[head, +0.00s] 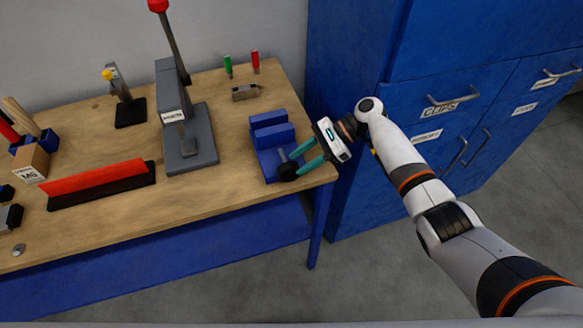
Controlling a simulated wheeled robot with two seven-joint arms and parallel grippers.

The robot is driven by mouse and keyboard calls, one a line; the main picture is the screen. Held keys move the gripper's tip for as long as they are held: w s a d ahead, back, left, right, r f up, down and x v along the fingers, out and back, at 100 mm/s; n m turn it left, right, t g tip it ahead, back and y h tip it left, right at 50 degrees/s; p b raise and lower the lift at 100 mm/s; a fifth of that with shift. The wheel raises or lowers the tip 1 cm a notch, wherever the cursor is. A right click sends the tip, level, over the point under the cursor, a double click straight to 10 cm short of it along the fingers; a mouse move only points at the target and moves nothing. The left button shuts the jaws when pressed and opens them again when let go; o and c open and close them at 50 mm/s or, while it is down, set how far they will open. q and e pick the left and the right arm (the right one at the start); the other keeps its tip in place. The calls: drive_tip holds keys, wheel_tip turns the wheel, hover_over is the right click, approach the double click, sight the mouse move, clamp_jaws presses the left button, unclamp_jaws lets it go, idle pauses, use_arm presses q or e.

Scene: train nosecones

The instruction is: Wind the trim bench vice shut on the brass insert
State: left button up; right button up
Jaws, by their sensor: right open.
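The blue bench vice (266,160) sits at the right end of the wooden bench, its two jaw blocks at the back. Its screw runs toward the front and ends in a dark round handle (288,171). I cannot make out a brass insert between the jaws. My right gripper (297,162) comes in from the right, its teal fingers open and pointing left at the handle end. The fingertips lie close to the handle; I cannot tell whether they touch it. My left gripper is not in view.
A grey press (188,140) with a red-knobbed lever stands left of the vice. A small drilled block (245,92) and green and red-handled tools (228,66) are behind. A red-topped black strip (98,184) lies left. Blue cabinets (440,110) stand right of the bench.

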drive_tip(key=b+v, duration=0.1)
drive_tip(key=v, duration=0.6)
drive_tip(key=shift+d, duration=0.25)
drive_tip(key=shift+w+r, duration=0.1)
drive_tip(key=shift+r, duration=0.05)
